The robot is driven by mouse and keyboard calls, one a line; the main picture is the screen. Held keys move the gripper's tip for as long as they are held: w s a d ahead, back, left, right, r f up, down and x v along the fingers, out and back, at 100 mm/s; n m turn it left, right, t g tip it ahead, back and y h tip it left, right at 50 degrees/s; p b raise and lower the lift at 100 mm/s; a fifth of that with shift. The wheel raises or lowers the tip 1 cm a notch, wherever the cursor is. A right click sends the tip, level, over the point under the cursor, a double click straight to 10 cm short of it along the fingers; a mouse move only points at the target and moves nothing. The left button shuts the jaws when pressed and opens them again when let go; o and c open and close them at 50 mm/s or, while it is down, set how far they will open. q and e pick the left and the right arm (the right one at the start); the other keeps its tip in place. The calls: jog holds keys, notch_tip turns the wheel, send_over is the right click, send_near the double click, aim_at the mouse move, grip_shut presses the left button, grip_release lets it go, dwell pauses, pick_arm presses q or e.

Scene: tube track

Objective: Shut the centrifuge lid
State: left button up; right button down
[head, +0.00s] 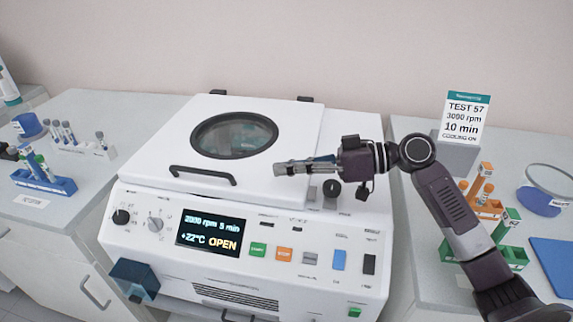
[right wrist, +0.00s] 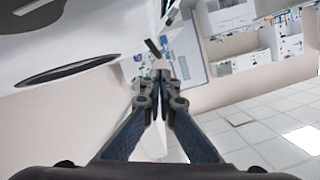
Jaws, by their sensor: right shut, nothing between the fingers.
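The white centrifuge (head: 330,235) stands in the middle of the head view. Its lid (head: 170,142), with a round dark window (head: 234,134) and a black front handle (head: 202,176), lies over the top, flat or nearly so. I cannot tell whether a small gap is left under its front edge. The display (head: 209,234) reads "OPEN". My right gripper (head: 278,169) is shut and empty, above the lid's front right part, right of the handle. Its closed fingers also show in the right wrist view (right wrist: 160,75). I cannot tell whether they touch the lid. My left gripper is out of view.
Left bench: a blue tube rack (head: 45,184) and a white rack (head: 85,150). Right bench: an orange rack (head: 487,207), a green rack (head: 512,252), a blue mat (head: 555,262) and a sign (head: 463,118) reading "TEST 57". A dark blue piece (head: 134,278) is at the centrifuge's lower left front.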

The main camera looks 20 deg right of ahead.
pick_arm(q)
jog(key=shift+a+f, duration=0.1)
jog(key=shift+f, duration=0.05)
pick_arm(e)
jog(key=shift+f, duration=0.2)
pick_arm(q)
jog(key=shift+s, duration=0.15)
pick_arm(e)
jog(key=shift+r, duration=0.1)
notch_tip(320, 180, up, 10)
dwell(0.4)
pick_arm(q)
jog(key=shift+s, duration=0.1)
pick_arm(e)
jog(key=shift+s, duration=0.1)
